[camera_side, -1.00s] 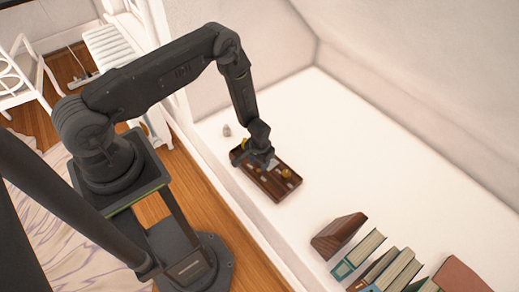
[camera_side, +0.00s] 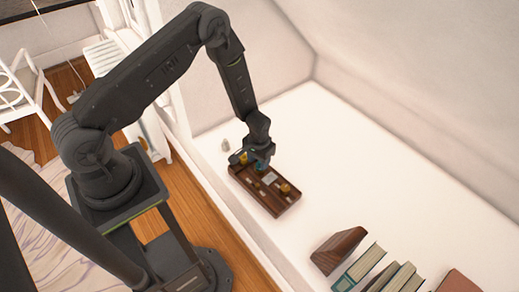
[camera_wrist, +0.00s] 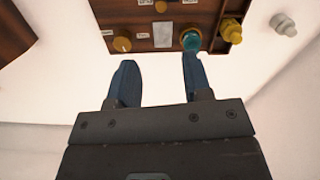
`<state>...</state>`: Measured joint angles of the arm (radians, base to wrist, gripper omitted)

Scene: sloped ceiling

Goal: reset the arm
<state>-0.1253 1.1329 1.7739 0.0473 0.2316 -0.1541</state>
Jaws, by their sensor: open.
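My gripper (camera_side: 252,160) is above the far end of a dark brown wooden tray (camera_side: 265,195) on the white ledge. In the wrist view its two blue fingers (camera_wrist: 158,82) are apart with nothing between them. The tray (camera_wrist: 160,30) lies beyond the fingertips there, with small pale labels and several knobs or pieces. A teal piece (camera_wrist: 190,40) is just past the right fingertip, and yellow pieces (camera_wrist: 122,42) and (camera_wrist: 230,30) stand to either side. In the side view a yellow piece (camera_side: 285,188) is at the tray's near part. The arm hides part of the tray's far end.
A small grey piece (camera_side: 225,145) stands on the ledge beyond the tray; it also shows in the wrist view (camera_wrist: 283,24). A brown wooden wedge (camera_side: 338,248) and a row of books (camera_side: 375,270) stand at the near right. The ledge's right side is clear, up to the sloped wall.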

